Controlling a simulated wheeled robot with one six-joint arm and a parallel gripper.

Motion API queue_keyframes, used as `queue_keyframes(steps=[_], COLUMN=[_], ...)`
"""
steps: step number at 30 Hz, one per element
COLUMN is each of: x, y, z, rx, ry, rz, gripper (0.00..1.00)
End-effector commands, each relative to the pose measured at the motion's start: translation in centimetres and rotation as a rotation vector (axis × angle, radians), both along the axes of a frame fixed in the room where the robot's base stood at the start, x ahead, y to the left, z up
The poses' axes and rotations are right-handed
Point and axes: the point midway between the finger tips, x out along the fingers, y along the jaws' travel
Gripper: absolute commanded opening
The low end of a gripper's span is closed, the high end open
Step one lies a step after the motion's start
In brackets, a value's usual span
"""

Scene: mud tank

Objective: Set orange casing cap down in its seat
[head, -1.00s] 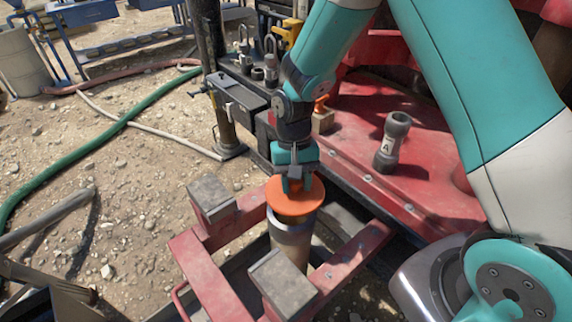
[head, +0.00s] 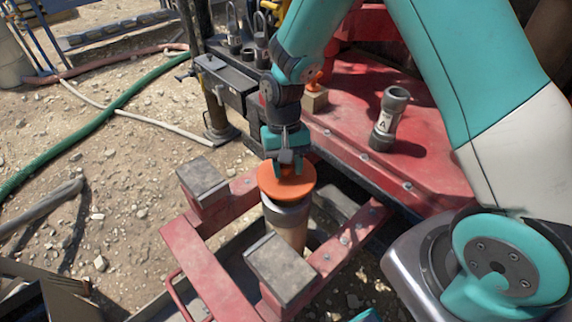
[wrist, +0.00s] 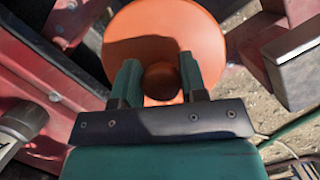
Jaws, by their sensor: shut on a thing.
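The orange casing cap (head: 287,183) is a round disc with a knob in its middle. It is at the top of the upright grey-collared casing pipe (head: 287,215), and I cannot tell whether it rests fully on the rim. My gripper (head: 290,166) points down over the cap, shut on its knob. In the wrist view the two teal fingers (wrist: 160,82) stand on either side of the dark round knob, with the orange cap (wrist: 160,35) spread out beyond them. The seat under the cap is hidden.
A red frame (head: 205,260) with grey blocks (head: 283,265) surrounds the pipe. Green (head: 90,140) and white hoses lie on the gravel to the left.

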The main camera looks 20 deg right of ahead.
Motion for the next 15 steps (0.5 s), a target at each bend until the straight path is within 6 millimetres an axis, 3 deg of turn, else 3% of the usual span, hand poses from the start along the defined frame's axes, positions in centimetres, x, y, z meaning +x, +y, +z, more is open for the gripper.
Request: queue_keyframes(steps=[15], x=[0.0], y=[0.0], z=[-3.0], rx=[0.0], ry=[0.0], rz=[0.001], gripper=[0.12])
